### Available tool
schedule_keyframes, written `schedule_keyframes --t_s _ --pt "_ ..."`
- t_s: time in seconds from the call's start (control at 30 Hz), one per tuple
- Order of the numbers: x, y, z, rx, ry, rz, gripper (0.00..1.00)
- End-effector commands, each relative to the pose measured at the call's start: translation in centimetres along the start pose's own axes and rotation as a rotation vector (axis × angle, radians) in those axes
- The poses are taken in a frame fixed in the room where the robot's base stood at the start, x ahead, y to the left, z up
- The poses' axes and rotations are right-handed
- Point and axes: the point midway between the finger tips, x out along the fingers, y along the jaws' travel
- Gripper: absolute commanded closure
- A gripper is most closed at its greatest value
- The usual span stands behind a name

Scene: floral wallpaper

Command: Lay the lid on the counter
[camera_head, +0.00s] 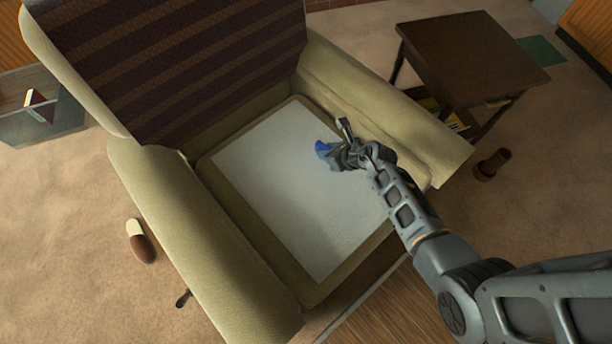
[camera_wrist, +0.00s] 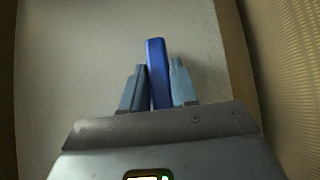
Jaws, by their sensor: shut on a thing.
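My gripper (camera_head: 341,157) is over the right part of the armchair's pale seat. It is shut on a thin blue piece (camera_head: 322,148), which looks like the lid. In the wrist view the blue lid (camera_wrist: 158,75) stands edge-on between the two grey fingers of my gripper (camera_wrist: 158,88) and reaches past their tips. Whether it touches the seat (camera_head: 290,210) cannot be told. No counter can be made out in either view.
The armchair's right armrest (camera_head: 385,110) rises close beside my gripper, and its striped backrest (camera_head: 170,60) stands behind. A dark side table (camera_head: 470,55) is at the upper right. A clear bin (camera_head: 50,125) and a slipper (camera_head: 140,241) are on the floor at left.

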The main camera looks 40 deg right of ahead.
Motion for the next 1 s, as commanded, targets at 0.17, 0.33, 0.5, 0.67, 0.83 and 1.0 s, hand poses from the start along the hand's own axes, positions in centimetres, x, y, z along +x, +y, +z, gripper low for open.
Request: schedule_keyframes --t_s 0.17,0.33,0.5,0.67,0.83,1.0 --pt "-0.01 0.00 -0.01 0.000 0.000 0.000 1.00" --pt "-0.01 0.00 -0.01 0.000 0.000 0.000 1.00" --pt "-0.01 0.00 -0.01 0.000 0.000 0.000 1.00" --pt "-0.01 0.00 -0.01 0.000 0.000 0.000 1.00" --pt "-0.01 0.00 0.00 0.000 0.000 0.000 1.00" --pt "-0.01 0.00 0.00 0.000 0.000 0.000 1.00"
